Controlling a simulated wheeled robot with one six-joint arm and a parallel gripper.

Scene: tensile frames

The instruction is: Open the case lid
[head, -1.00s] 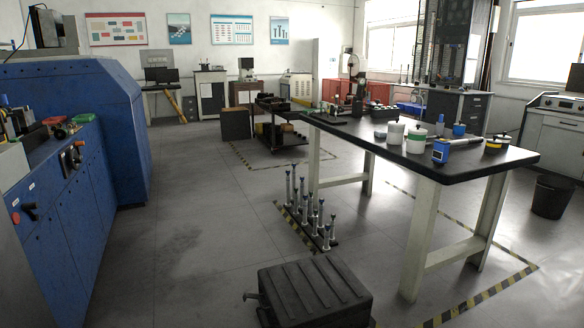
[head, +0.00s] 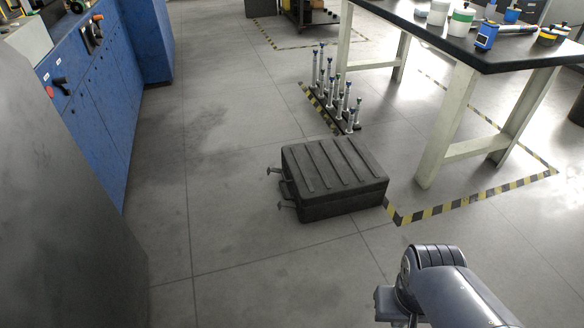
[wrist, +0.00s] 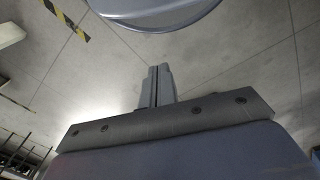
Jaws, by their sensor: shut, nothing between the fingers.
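The black case (head: 325,165) lies flat on the grey floor in the middle of the head view, with its ribbed lid on top and closed. Two latches stick out from its left side, the far latch (head: 274,170) and the near latch (head: 286,205). A handle (head: 287,189) sits between them. My gripper (wrist: 158,70) shows in the wrist view with its two fingers together and nothing between them. The head view shows part of my arm at the bottom right, apart from the case. The case does not show in the wrist view.
A black-topped table (head: 470,45) with pale legs stands behind and right of the case. A rack of upright metal rods (head: 334,92) is behind it. Blue cabinets (head: 92,115) line the left. Floor left and front of the case is clear.

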